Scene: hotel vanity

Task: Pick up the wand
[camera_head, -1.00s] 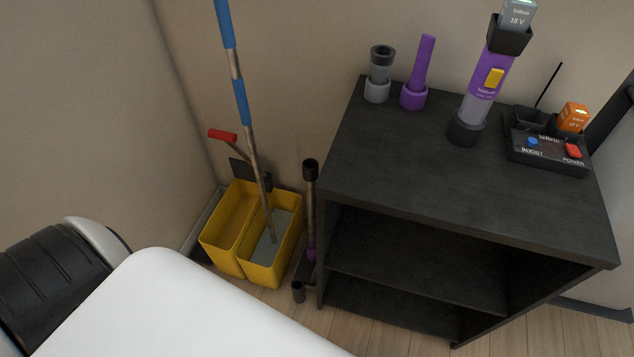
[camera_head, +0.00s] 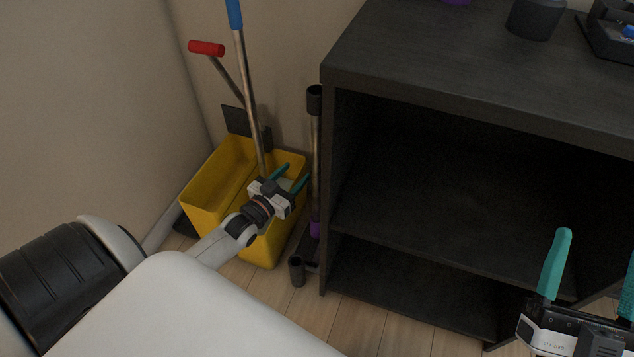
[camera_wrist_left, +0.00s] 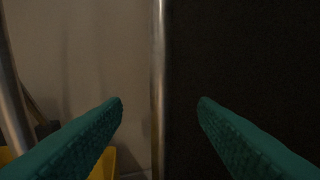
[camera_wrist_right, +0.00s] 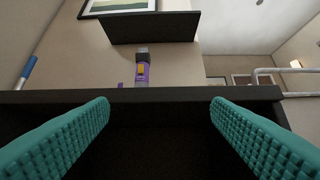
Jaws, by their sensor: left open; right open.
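The wand (camera_head: 316,150) is a thin metal tube with a black top end and a purple part near its foot. It stands upright on the floor between the yellow bucket and the black cabinet. My left gripper (camera_head: 292,174) is open over the bucket, just left of the wand. In the left wrist view the wand's tube (camera_wrist_left: 158,85) runs upright between the open fingers, further off and not touched. My right gripper (camera_head: 597,248) is open and empty in front of the cabinet. It also shows in the right wrist view (camera_wrist_right: 160,105).
The yellow bucket (camera_head: 205,192) with a mop pole (camera_head: 248,105) and a red handle (camera_head: 206,48) stands left of the wand. The black cabinet (camera_head: 390,75) with open shelves is close on its right. A purple vacuum body (camera_wrist_right: 142,72) stands on the cabinet top.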

